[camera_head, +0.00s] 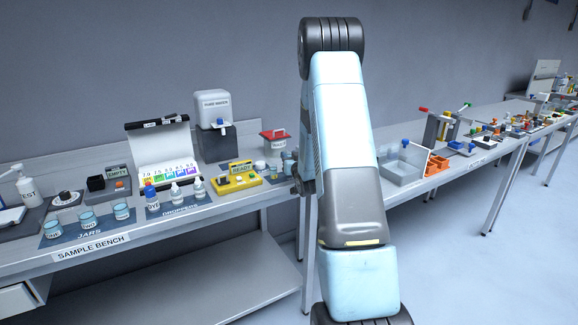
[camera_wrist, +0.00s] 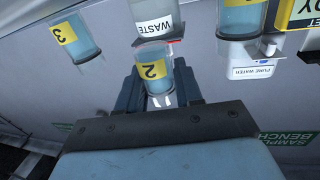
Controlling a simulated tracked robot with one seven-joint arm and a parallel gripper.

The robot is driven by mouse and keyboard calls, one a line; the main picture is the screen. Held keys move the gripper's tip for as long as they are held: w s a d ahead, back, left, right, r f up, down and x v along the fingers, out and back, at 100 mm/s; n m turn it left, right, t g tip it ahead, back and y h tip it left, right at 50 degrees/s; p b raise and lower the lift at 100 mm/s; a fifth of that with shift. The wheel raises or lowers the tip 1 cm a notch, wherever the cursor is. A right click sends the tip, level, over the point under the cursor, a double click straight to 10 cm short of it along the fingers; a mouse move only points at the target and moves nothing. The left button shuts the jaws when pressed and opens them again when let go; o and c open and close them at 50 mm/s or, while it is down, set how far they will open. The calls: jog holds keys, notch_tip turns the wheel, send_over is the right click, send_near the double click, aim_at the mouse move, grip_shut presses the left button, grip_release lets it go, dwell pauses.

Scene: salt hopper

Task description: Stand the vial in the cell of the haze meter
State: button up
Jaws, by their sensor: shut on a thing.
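In the wrist view my gripper (camera_wrist: 158,86) is shut on a clear vial (camera_wrist: 152,72) with pale blue liquid and a yellow label "2". The vial stands between the two dark fingers. In the head view my arm hides the vial and most of my gripper (camera_head: 301,186), at the bench's right end. No device is labelled haze meter. A small unit with a black block (camera_head: 96,183) and an "EMPTY" sign stands left on the bench and looks like it; I cannot be sure. A yellow device (camera_head: 238,180) shows "READY".
Vial "3" (camera_wrist: 76,40) and another yellow-labelled vial (camera_wrist: 242,18) are on either side of the held one. The waste container (camera_head: 274,139) and pure water dispenser (camera_head: 214,115) stand behind. Jars (camera_head: 88,219), dropper bottles (camera_head: 175,193) and a colour chart (camera_head: 163,160) crowd the bench.

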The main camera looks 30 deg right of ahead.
jog(key=f, duration=0.1)
jog(key=w+f, duration=0.1)
jog(key=f, duration=0.1)
jog(key=shift+s+f, duration=0.1)
jog(key=shift+f, duration=0.25)
jog(key=shift+f, duration=0.2)
jog(key=o, duration=1)
